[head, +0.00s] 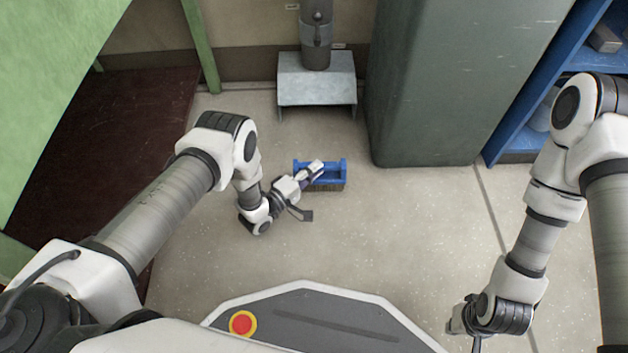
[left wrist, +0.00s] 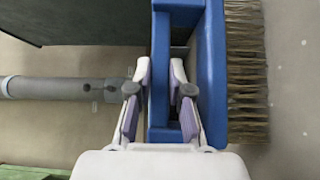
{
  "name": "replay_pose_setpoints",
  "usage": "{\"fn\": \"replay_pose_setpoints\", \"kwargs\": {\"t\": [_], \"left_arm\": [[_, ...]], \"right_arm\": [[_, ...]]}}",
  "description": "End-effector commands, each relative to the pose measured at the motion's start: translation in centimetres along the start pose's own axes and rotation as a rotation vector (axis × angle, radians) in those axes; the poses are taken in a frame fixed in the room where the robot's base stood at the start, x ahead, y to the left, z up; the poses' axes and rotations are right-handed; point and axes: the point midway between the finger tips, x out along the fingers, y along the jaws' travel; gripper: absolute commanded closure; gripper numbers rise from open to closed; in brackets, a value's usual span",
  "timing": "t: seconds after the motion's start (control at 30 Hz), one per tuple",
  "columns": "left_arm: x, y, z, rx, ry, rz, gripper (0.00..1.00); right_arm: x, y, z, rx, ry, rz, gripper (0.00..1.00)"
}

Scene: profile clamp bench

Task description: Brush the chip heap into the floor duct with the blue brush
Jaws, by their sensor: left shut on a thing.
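The blue brush (head: 333,181) is just above or on the floor in front of the duct; the head view does not settle which. Its brown bristles face toward me. My left gripper (head: 314,171) is shut on the brush's blue handle. In the left wrist view the fingers (left wrist: 160,90) sit on either side of the blue handle bar, with the brush body (left wrist: 212,70) and bristles (left wrist: 245,75) to the right. The floor duct (head: 316,90) is a grey metal hood under a vertical pipe. I see no chip heap. My right gripper (head: 474,336) is low at right, its fingers unclear.
A dark green cabinet (head: 445,90) stands right of the duct, and a blue shelf (head: 530,110) beyond it. A green-framed bench (head: 50,80) is at left. The speckled floor (head: 385,230) between brush and my base is clear.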

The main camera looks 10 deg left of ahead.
Motion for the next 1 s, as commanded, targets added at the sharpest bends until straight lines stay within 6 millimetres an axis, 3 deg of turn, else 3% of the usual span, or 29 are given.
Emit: {"fn": "replay_pose_setpoints", "kwargs": {"t": [0.03,0.43,0.7,1.0], "left_arm": [[0.4,-0.3,-0.4,0.001,0.000,0.003,1.00],[1.0,-0.1,-1.1,0.001,0.000,0.002,1.00],[3.3,-0.2,-3.6,0.001,0.001,0.002,1.00],[3.5,0.1,-3.8,-0.001,0.000,0.001,1.00]], "right_arm": [[0.7,0.0,0.0,0.000,0.000,0.000,1.00],[1.1,0.0,0.0,0.000,0.000,0.000,1.00],[3.1,0.0,0.1,0.000,0.000,0.000,1.00],[2.9,0.0,0.1,0.000,0.000,0.000,1.00]]}}
